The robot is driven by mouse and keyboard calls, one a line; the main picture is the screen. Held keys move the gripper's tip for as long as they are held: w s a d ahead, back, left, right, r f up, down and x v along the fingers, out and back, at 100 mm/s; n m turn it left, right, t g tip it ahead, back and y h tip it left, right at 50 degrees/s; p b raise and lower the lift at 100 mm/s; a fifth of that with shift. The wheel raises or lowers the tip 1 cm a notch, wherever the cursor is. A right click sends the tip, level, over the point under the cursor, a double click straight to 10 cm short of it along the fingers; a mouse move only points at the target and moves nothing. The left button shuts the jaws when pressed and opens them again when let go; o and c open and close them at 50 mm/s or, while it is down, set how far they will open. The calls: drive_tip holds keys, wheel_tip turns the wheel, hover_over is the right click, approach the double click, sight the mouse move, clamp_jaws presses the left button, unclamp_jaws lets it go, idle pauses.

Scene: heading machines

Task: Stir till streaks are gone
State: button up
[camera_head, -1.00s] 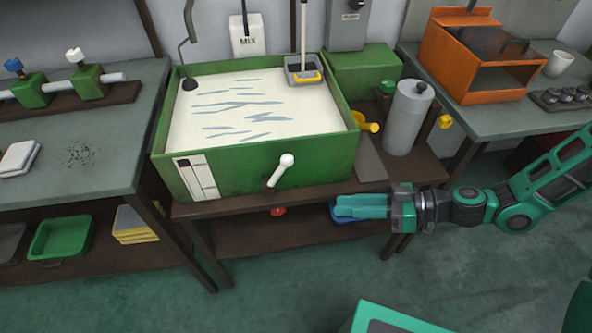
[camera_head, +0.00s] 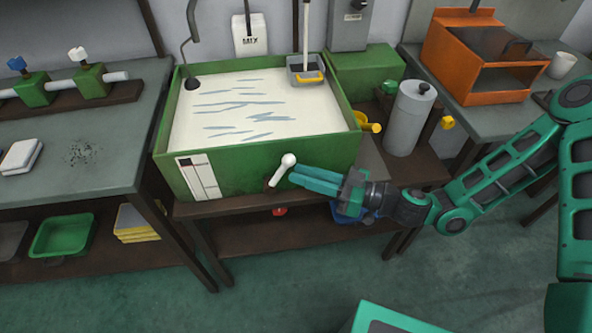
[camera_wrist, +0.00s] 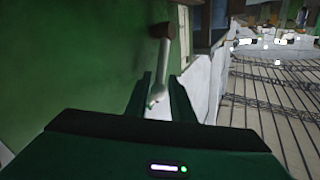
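A green tank (camera_head: 262,158) stands on the bench, filled with white liquid (camera_head: 215,122) that carries several grey-blue streaks. A white-knobbed lever (camera_head: 284,168) sticks out from the tank's front wall. My gripper (camera_head: 292,172) is at the front wall with its teal fingers reaching to the lever from the right. In the wrist view the lever (camera_wrist: 159,75) lies between the two open fingers (camera_wrist: 158,98), with a gap at least on the right side. Contact with the lever cannot be made out.
A grey box with a yellow edge (camera_head: 306,76) sits at the tank's back right corner. A yellow spout (camera_head: 371,127) sticks out on the tank's right, near a grey cylinder (camera_head: 407,118). A lower shelf (camera_head: 250,238) runs beneath.

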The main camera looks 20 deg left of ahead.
sight(279, 175)
drive_tip(key=shift+a, duration=1.45)
clamp_jaws()
